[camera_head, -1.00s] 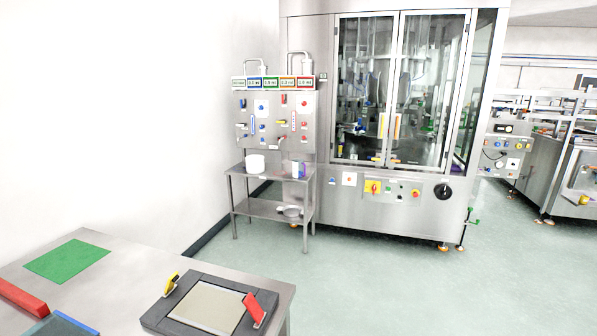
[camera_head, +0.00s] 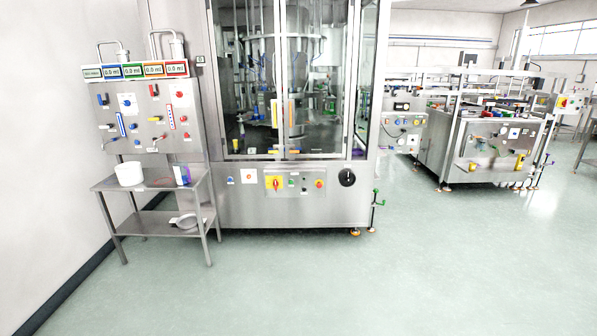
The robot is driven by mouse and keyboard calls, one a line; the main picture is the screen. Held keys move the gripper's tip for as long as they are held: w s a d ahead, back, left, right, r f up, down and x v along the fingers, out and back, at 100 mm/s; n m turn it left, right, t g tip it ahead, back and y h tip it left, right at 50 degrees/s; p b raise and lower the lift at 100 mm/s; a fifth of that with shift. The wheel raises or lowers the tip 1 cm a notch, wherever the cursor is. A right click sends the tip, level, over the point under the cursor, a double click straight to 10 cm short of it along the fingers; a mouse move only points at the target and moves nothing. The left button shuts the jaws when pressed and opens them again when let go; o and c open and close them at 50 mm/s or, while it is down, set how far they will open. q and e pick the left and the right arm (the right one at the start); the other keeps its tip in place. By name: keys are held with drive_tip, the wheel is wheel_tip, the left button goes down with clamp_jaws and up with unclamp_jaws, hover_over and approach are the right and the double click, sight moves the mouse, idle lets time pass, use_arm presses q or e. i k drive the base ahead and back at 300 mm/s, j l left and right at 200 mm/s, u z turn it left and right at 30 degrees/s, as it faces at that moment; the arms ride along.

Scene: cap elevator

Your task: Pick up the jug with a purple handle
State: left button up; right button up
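A small whitish jug (camera_head: 181,175) with what looks like a purple or blue handle on its right side stands on the top shelf of a small steel table at the left. It is far off and too small to make out clearly. A white bucket-like container (camera_head: 129,174) stands to its left on the same shelf. Neither of my grippers is in view.
The steel table (camera_head: 150,187) stands below a wall panel (camera_head: 155,110) with coloured valves and displays. A white-grey item (camera_head: 185,220) lies on its lower shelf. A large glass-fronted machine (camera_head: 290,205) stands right of it. The green floor (camera_head: 300,285) in front is clear.

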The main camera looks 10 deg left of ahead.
sight(182, 170)
drive_tip(key=i+j+u, duration=0.2)
drive_tip(key=i, duration=0.35)
drive_tip(key=i+l+u, duration=0.2)
drive_tip(key=i, duration=0.4)
drive_tip(key=i+u, duration=0.2)
drive_tip(key=i, duration=0.35)
drive_tip(key=i+l+u, duration=0.2)
drive_tip(key=i, duration=0.4)
drive_tip(key=i+j, duration=1.15)
drive_tip(key=i+z, duration=0.05)
